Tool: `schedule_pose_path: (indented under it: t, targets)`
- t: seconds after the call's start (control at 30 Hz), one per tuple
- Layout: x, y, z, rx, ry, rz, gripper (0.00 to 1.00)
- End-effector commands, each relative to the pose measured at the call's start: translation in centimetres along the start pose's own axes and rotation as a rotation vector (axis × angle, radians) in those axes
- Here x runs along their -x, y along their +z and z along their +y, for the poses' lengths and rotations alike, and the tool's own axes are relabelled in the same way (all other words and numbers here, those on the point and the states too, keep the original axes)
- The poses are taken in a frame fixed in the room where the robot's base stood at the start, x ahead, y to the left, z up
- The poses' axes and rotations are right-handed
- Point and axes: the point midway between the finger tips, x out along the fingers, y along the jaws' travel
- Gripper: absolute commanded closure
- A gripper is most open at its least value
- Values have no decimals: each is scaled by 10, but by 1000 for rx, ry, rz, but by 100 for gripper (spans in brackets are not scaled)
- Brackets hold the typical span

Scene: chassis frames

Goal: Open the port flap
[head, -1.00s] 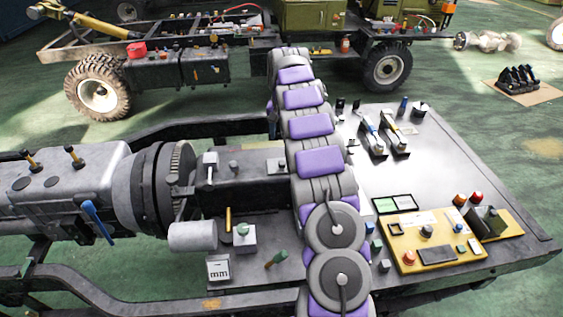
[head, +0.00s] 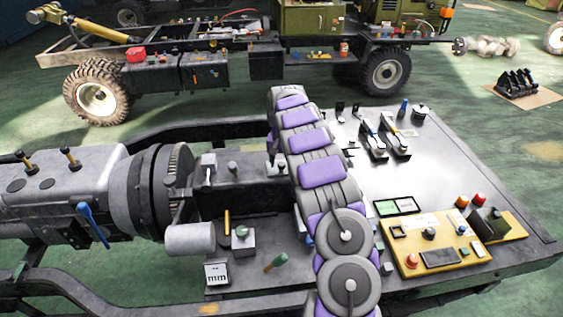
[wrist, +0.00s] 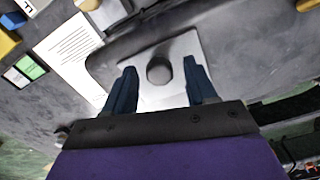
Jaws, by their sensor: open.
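In the wrist view, my gripper (wrist: 163,85) is open and empty, its two dark blue fingers spread. A pale square plate (wrist: 155,95) with a dark round knob or cap (wrist: 160,69) shows between and beyond the fingers. The knob lies between the fingertips in the picture; I cannot tell whether they touch it. This may be the port flap, but I cannot tell for sure. In the head view, a pale plate (head: 279,170) sits on the dark grey housing (head: 240,182), with my gripper (head: 272,160) just over it. My grey and purple arm hides part of this area.
A white printed sheet (wrist: 72,50) and a green-and-white display (wrist: 24,70) lie left in the wrist view. The yellow control panel (head: 440,262) and two levers (head: 385,138) stand on the table at right. A gearbox (head: 60,195) is at left.

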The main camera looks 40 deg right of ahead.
Motion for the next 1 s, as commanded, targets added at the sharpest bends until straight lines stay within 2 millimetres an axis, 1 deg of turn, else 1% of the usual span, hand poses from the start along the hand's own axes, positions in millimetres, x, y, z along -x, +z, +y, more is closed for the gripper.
schedule_pose_path:
  t: [0.07, 0.1, 0.67, 1.0]
  targets:
    - [0, 0, 0, 0, 0, 0, 44]
    - [0, 0, 0, 0, 0, 0, 46]
    - [0, 0, 0, 0, 0, 0, 99]
    - [1, 0, 0, 0, 0, -1, 100]
